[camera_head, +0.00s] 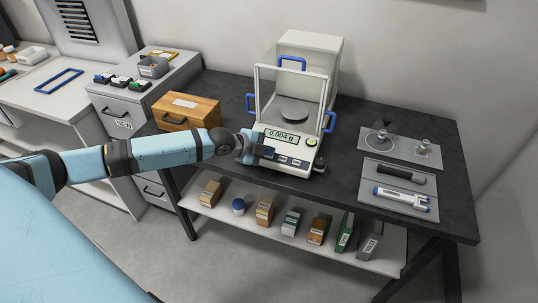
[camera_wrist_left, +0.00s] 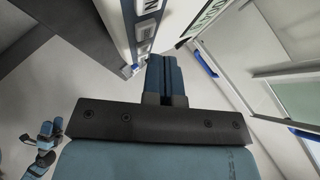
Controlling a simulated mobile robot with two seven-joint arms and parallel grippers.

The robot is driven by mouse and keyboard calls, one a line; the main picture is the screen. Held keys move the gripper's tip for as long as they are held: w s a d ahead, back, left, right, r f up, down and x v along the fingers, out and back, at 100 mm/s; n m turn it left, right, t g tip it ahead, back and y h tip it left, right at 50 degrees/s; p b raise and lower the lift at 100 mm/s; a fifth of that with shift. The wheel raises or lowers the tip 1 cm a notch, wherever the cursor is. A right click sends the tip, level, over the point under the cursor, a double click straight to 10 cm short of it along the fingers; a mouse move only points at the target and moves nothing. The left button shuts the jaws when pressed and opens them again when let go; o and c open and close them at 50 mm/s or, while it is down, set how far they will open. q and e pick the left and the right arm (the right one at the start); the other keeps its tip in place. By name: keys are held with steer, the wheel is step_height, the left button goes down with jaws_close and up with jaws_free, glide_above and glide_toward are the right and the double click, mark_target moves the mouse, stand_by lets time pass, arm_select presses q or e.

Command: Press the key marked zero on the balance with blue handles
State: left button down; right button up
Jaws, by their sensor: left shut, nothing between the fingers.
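The balance (camera_head: 304,160) with blue handles stands on the dark table. Its display (camera_head: 280,137) reads 0.004 g. The key marks are too small to read in the head view. My left gripper (camera_head: 266,152) is shut and empty at the left end of the key row, partly hiding it. In the left wrist view, the shut fingers (camera_wrist_left: 165,76) lie close to the panel with keys (camera_wrist_left: 146,30); I cannot tell whether they touch.
A wooden box (camera_head: 187,110) stands left of the balance, near my left forearm. A lower shelf (camera_head: 275,232) holds several boxes.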

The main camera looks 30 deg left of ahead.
arm_select(q)
steer(key=shift+f, duration=0.15)
stand_by(0.8)
steer(key=shift+w+f+b, duration=0.15)
steer(key=shift+f+b, duration=0.1)
steer(key=shift+b, duration=0.15)
steer(key=shift+f+b, duration=0.3)
steer(key=shift+f, duration=0.05)
stand_by(0.4)
stand_by(0.3)
steer(key=shift+s+r+p, duration=0.2)
steer(key=shift+r+p, duration=0.55)
steer(key=shift+p, duration=0.05)
steer(key=r+p, duration=0.2)
steer(key=s+r+p, duration=0.1)
steer(key=r+p, duration=0.1)
steer(key=shift+s+d+r+p, duration=0.15)
steer(key=shift+s+r+p, duration=0.05)
steer(key=shift+r+p, duration=0.2)
stand_by(0.4)
